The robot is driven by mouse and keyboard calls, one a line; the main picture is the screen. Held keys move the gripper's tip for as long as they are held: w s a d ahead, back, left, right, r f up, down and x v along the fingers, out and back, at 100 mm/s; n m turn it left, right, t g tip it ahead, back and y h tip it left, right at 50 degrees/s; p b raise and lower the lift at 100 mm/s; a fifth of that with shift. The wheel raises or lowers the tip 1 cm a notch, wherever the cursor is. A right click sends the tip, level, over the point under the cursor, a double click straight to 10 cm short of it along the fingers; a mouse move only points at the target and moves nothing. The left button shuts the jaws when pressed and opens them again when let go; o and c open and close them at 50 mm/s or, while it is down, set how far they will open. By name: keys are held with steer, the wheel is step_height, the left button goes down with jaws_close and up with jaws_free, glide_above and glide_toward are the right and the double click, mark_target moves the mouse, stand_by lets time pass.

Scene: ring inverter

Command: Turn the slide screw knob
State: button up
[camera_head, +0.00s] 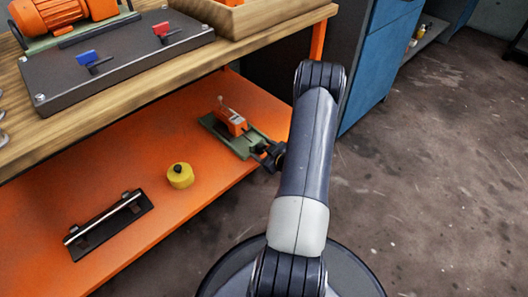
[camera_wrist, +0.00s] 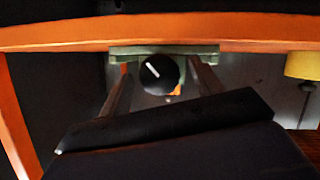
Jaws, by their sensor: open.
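The slide (camera_head: 245,144), with a green base and an orange block, sits on the lower orange shelf in the head view. Its black round knob is at the end facing the shelf's front edge. In the wrist view, which looks upside down, the knob (camera_wrist: 158,74) faces me with a slanted white mark, and the slide's green base (camera_wrist: 165,51) runs across above it. My gripper (camera_wrist: 162,80) is open, with one finger on each side of the knob and visible gaps to both. Whether the fingertips reach around the knob is unclear. In the head view my arm hides most of the gripper.
A yellow cylinder (camera_head: 180,175) and a black plate with a metal bar (camera_head: 108,222) lie on the lower shelf (camera_head: 60,220). The wooden tabletop (camera_head: 130,112) overhangs the shelf. A blue cabinet (camera_head: 380,65) stands behind my arm. The floor on the right is clear.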

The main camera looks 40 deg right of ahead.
steer(key=shift+c, duration=0.4)
steer(key=c, duration=0.9)
steer(key=shift+p, duration=0.35)
steer(key=m+y+p, duration=0.1)
steer(key=m+p, duration=0.1)
steer(key=shift+d+r+m+y, duration=0.1)
steer(key=shift+d+m+y, duration=0.1)
steer(key=shift+m+y, duration=0.2)
steer(key=shift+m+y+p, duration=0.8)
steer(key=shift+m+y, duration=0.1)
steer(key=shift+m, duration=0.2)
steer(key=o, duration=1)
